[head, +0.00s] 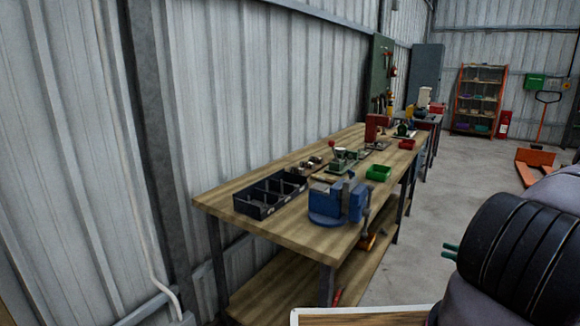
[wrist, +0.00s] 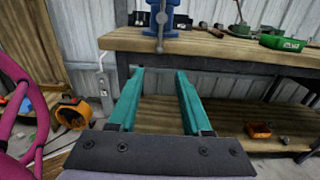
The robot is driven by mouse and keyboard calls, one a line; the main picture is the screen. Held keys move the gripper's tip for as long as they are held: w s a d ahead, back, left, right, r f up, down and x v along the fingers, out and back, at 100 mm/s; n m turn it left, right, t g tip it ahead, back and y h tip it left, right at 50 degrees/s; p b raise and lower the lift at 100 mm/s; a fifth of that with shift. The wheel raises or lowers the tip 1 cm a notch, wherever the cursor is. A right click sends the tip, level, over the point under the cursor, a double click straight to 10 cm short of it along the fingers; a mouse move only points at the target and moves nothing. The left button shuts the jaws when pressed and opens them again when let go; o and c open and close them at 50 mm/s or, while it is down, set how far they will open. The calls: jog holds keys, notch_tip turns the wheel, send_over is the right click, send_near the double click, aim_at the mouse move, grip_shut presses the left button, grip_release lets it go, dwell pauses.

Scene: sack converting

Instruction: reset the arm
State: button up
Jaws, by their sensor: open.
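My gripper (wrist: 159,100) shows in the wrist view with its two teal fingers apart and nothing between them. It points at the front of the wooden workbench (wrist: 220,46), with the lower shelf behind the fingers. In the head view a small teal part of my gripper (head: 451,250) shows at the right, beside my dark arm link. The workbench also shows in the head view (head: 285,236), to the left of my arm. My gripper appears apart from the bench.
A blue vise (head: 338,200), a black divided tray (head: 268,196) and a green bin (head: 378,173) stand on the bench. In the wrist view, an orange and black round object (wrist: 72,112) and magenta tubing (wrist: 22,85) are at the left. Open floor (head: 445,215) lies right of the bench.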

jog(key=a+r+n+g+h, duration=0.3)
jog(key=a+r+n+g, duration=0.3)
jog(key=r, duration=0.7)
jog(key=a+r+n+g+h, duration=0.35)
jog(key=a+r+n, duration=0.35)
jog(key=r, duration=0.6)
jog(key=s+a+r+n+t+h, duration=0.3)
jog(key=s+a+r, duration=0.3)
jog(key=r, duration=0.3)
jog(key=s+a+r+n+t+h, duration=0.3)
jog(key=s+a+r+n, duration=0.1)
jog(key=s+r, duration=0.5)
jog(key=shift+s+a+r+n+t, duration=0.25)
jog(key=shift+a+r+n+t, duration=0.15)
jog(key=shift+a+r, duration=0.4)
